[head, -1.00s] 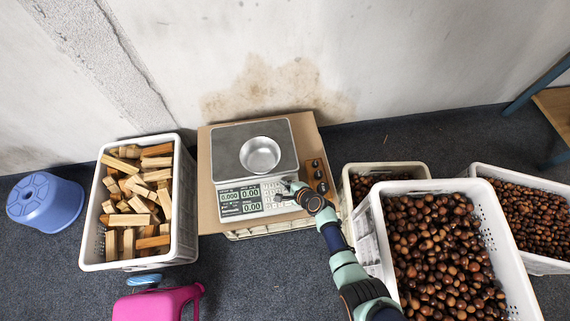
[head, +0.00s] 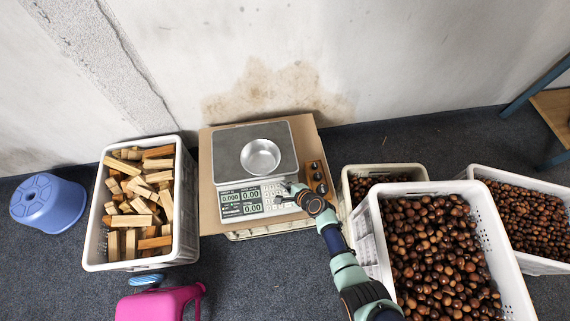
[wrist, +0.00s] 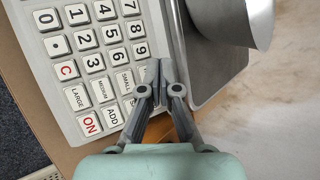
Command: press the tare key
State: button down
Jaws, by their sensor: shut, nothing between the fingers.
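The scale (head: 228,197) sits on a cardboard-topped crate, with a round metal bowl (head: 261,157) on its steel plate. Its displays read 0.000 and 0.00. My gripper (head: 288,187) is shut and empty, with its tips at the right end of the scale's keypad. In the wrist view the closed fingertips (wrist: 159,66) are over the keypad (wrist: 95,70), near the SMALL key and the 9 key, close to the panel's edge by the plate. No key marked tare is legible; the fingers hide some keys. I cannot tell whether the tips touch a key.
A wooden block with dark round pieces (head: 317,178) stands right of the scale. A crate of wood blocks (head: 182,245) is on the left, chestnut crates (head: 372,250) on the right. A blue stool (head: 45,200) and a pink container (head: 160,304) are on the floor.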

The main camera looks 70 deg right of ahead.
jog(key=shift+s+a+r+p, duration=0.1)
jog(key=shift+a+r+p, duration=0.15)
jog(key=shift+r+p, duration=0.55)
jog(key=shift+s+a+r+p, duration=0.15)
jog(key=shift+a+r+p, duration=0.05)
jog(key=shift+r+p, duration=0.55)
jog(key=shift+s+a+r+p, duration=0.1)
jog(key=shift+a+r+p, duration=0.15)
jog(key=shift+r+p, duration=0.55)
